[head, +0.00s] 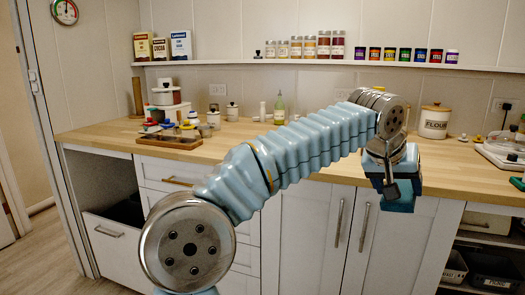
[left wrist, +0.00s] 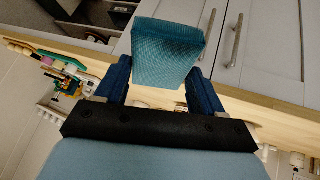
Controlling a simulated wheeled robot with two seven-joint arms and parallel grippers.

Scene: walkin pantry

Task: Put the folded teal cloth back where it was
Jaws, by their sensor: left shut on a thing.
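The folded teal cloth (left wrist: 167,52) is between the two dark blue fingers of my left gripper (left wrist: 158,80) in the left wrist view, and its far end sticks out beyond the fingers. In the head view my left gripper (head: 392,182) points down at the counter's front edge, right of centre. A teal part of the cloth (head: 399,205) shows under it, in front of the white cabinet doors. The gripper is shut on the cloth and hides part of it. My right gripper is not in view.
The wooden counter (head: 290,168) has free room in its middle. A flour canister (head: 434,121) stands behind the gripper and a scale (head: 503,148) at the right. A wooden tray (head: 168,141) with small coloured things is at the left. Jars line the wall shelf (head: 330,62).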

